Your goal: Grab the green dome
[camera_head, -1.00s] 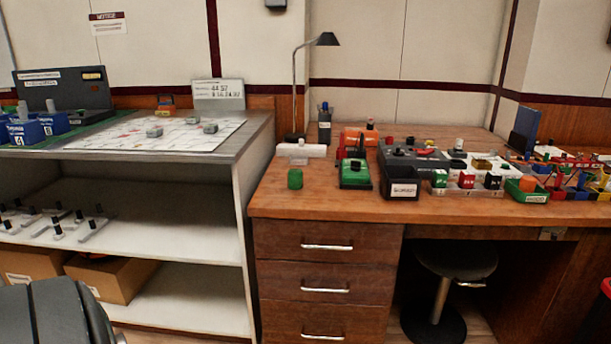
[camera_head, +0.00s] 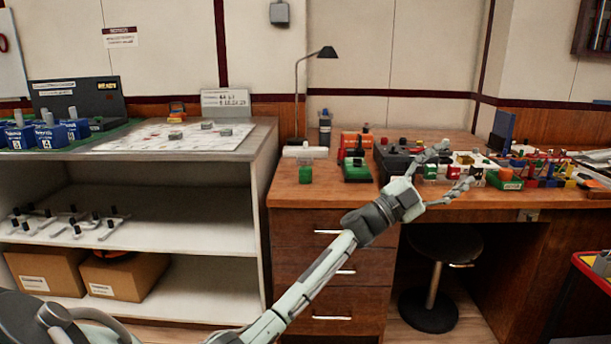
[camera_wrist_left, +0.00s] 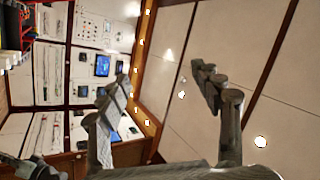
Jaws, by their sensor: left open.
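A small green piece (camera_head: 305,174), short and rounded like a cylinder, stands at the left end of the wooden desk top; I cannot make out a clear dome shape. My left gripper (camera_head: 454,168) reaches in over the front of the desk, to the right of this piece and well apart from it. Its two fingers are spread, with nothing between them. In the left wrist view the open fingers (camera_wrist_left: 160,78) point toward walls and cabinets, and the green piece is not seen there. My right gripper is not in view.
The wooden desk (camera_head: 285,193) holds a green-based device (camera_head: 356,173) right of the green piece, a lamp (camera_head: 297,95) behind, and crowded parts on the right, partly behind my left gripper. A grey shelf unit (camera_head: 262,150) stands left. A stool (camera_head: 440,245) is under the desk.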

